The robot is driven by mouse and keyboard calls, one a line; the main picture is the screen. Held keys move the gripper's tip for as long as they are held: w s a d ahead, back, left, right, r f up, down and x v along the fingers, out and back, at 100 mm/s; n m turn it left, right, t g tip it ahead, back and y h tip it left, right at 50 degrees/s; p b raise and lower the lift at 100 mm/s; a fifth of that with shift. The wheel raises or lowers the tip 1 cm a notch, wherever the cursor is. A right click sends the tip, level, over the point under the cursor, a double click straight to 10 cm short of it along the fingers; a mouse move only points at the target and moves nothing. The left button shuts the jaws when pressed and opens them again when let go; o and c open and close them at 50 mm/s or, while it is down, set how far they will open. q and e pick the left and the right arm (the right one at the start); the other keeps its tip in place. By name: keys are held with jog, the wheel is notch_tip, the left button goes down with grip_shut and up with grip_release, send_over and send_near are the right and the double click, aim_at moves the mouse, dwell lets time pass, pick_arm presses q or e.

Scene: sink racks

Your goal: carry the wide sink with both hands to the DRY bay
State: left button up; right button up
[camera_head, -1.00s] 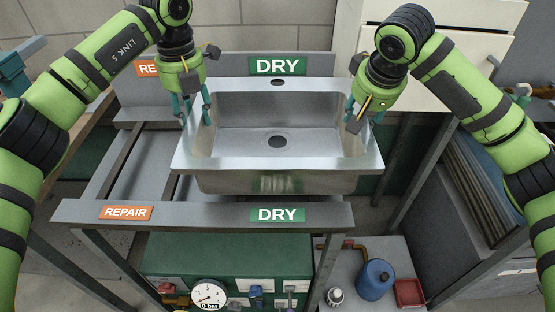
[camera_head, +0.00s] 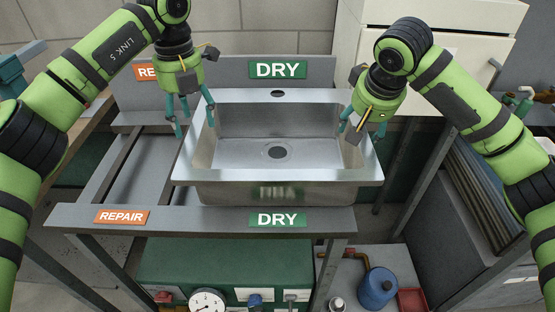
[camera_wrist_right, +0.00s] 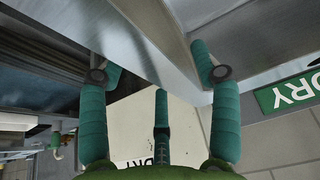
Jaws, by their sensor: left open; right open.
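The wide steel sink (camera_head: 278,192) sits level in the rack's right-hand bay, between the front DRY label (camera_head: 277,220) and the back DRY label (camera_head: 277,69). Its front wall is just behind the front rail, and its underside is hidden. My left gripper (camera_head: 194,120) is open at the sink's left rim, fingers spread. My right gripper (camera_head: 362,128) is open at the right rim. In the right wrist view its open fingers (camera_wrist_right: 160,80) are close to the sink's rim (camera_wrist_right: 165,45); I cannot tell whether they touch.
The REPAIR bay (camera_head: 140,165) on the left is empty, with an orange REPAIR label (camera_head: 121,217) on the front rail. Below are a green cabinet (camera_head: 225,262), a gauge (camera_head: 207,302) and a blue canister (camera_head: 376,288). A pale cabinet (camera_head: 440,60) stands behind right.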

jog(key=shift+s+r, duration=0.1)
pick_arm(q)
notch_tip(320, 180, up, 10)
pick_arm(e)
jog(key=v, duration=1.2)
pick_arm(q)
jog(key=shift+s+f, duration=0.1)
